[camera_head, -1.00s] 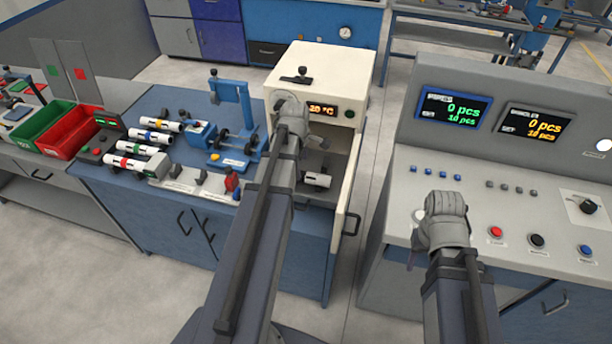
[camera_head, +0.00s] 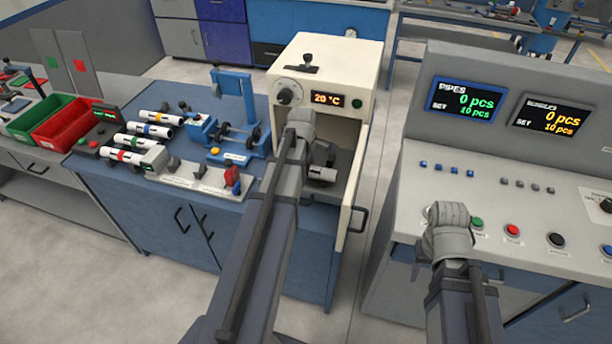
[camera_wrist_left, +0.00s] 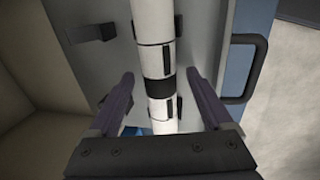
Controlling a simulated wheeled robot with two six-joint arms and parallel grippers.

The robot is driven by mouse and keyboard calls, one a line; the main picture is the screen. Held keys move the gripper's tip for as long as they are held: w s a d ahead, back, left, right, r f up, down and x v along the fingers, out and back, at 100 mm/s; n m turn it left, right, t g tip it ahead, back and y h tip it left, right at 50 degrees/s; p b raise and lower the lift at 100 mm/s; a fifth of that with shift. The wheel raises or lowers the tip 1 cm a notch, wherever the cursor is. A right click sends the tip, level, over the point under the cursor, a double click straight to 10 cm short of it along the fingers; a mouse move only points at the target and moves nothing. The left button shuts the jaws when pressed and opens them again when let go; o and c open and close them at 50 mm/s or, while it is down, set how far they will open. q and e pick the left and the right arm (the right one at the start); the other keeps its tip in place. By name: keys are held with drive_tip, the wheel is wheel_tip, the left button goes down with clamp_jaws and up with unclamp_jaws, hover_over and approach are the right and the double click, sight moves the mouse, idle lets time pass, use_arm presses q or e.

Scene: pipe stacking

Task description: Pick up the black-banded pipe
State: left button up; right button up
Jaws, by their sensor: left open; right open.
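The black-banded pipe (camera_head: 322,174) is white and lies inside the open cream chamber with the 20 °C display. In the left wrist view its black band (camera_wrist_left: 160,88) shows clearly, with the pipe running up and down the picture. My left gripper (camera_wrist_left: 159,78) is open, one finger on each side of the pipe in that view. I cannot tell whether the fingers are level with the pipe or above it; neither appears to touch it. In the head view my left gripper (camera_head: 322,157) is at the chamber opening. My right gripper (camera_head: 421,250) is by the grey console, its fingers mostly hidden.
The cream chamber (camera_head: 318,55) has walls close around the left gripper, and its open door (camera_head: 350,205) stands at the right. Several other banded pipes (camera_head: 150,130) lie on the blue bench at left, near red (camera_head: 62,130) and green bins. The console (camera_head: 400,200) carries buttons.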

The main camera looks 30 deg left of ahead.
use_arm(q)
clamp_jaws()
idle(0.7)
